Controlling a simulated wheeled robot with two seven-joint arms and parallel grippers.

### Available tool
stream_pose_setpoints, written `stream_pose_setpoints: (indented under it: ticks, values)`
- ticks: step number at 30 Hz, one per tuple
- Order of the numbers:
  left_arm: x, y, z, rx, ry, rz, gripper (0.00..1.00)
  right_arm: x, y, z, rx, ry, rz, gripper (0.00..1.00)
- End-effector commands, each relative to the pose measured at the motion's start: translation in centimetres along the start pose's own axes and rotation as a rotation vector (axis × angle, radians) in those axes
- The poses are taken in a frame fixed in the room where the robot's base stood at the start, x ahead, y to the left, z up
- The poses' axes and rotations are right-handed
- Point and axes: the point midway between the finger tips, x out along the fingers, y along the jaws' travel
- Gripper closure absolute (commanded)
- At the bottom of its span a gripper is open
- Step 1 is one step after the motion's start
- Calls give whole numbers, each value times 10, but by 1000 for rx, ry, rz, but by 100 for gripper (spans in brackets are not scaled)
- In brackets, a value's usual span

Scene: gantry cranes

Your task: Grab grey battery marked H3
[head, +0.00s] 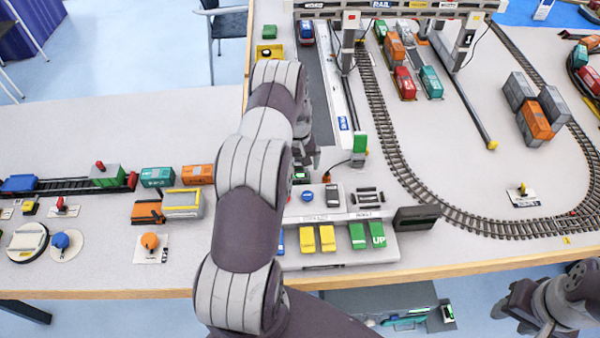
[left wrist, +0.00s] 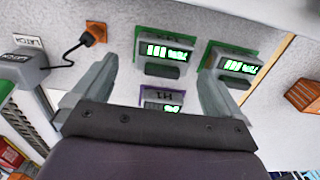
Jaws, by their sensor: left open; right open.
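No marking H3 is readable in either view, so I cannot tell which thing is the grey battery. In the left wrist view, two green-edged units with lit displays, one at the middle (left wrist: 166,50) and one to its right (left wrist: 236,65), each have a dark grey block below the display. A purple-edged unit marked H1 (left wrist: 161,97) is partly hidden by the gripper. My left gripper (left wrist: 158,72) is open and empty, its fingers either side of the middle unit. In the head view my left arm hides much around it. My right gripper (head: 512,302) is open, off the table's front edge.
An oval rail track (head: 480,222) and stacked containers (head: 535,108) are on the right.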

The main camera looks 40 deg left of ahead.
Motion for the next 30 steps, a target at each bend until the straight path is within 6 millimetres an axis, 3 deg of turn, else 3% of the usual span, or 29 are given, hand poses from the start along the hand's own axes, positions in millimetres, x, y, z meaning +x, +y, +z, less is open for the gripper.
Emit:
stream_pose_setpoints:
  ticks: [1, 6, 12, 14, 18, 30]
  values:
    - [6, 1, 0, 0, -3, -1, 0, -9, 0, -1, 0, 1, 0, 57]
    - [30, 1, -1, 0, 0, 0, 0, -10, 0, -1, 0, 1, 0, 57]
    - [32, 1, -1, 0, 1, 0, 0, -9, 0, -1, 0, 1, 0, 57]
    - [32, 1, -1, 0, 1, 0, 16, -9, 0, -1, 0, 1, 0, 57]
    - [32, 1, -1, 0, 1, 0, 62, -9, 0, -1, 0, 0, 0, 57]
    - [23, 1, -2, 0, 3, 1, 63, -6, 0, -1, 0, 1, 0, 57]
